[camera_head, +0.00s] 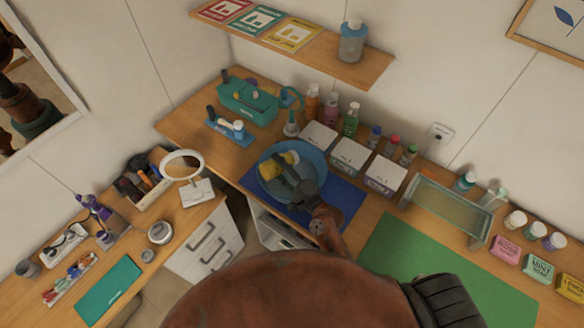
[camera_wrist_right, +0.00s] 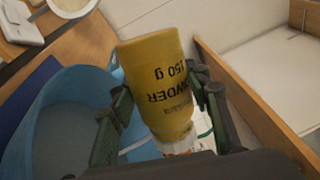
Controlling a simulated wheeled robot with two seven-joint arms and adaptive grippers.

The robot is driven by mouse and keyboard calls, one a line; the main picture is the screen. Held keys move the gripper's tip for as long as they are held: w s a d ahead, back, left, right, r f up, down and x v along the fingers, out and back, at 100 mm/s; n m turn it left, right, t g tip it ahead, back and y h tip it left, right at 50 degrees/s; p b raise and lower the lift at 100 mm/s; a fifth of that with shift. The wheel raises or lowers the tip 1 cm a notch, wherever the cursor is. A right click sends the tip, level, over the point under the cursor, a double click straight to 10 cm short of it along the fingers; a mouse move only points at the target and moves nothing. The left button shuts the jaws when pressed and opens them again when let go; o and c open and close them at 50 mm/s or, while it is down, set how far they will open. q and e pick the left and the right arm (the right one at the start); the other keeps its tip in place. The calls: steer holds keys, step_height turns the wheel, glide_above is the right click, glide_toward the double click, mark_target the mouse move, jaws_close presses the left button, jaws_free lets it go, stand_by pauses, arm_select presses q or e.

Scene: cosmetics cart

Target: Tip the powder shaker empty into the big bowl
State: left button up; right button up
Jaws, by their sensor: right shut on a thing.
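The yellow powder shaker (camera_head: 270,170) is held over the big blue bowl (camera_head: 316,160) in the head view. My right gripper (camera_head: 287,172) is shut around the shaker's side. In the wrist view the shaker (camera_wrist_right: 160,85) is between the two fingers (camera_wrist_right: 162,105), its lettering upside down and its white and red end low in the picture, partly hidden. The bowl's blue wall (camera_wrist_right: 75,85) is at the left there. I cannot make out any powder falling. My left gripper is not in view.
The bowl stands on a blue mat (camera_head: 346,197). White boxes (camera_head: 351,155) and several bottles stand behind and right of it. A teal case (camera_head: 247,100) is at the back left, a ring mirror (camera_head: 183,166) at the left. A green mat (camera_head: 420,265) leaves clear room at the right.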

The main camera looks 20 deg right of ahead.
steer(key=shift+d+r+m+p, duration=0.1)
steer(key=shift+r+m+p, duration=0.15)
steer(key=shift+m+p, duration=0.15)
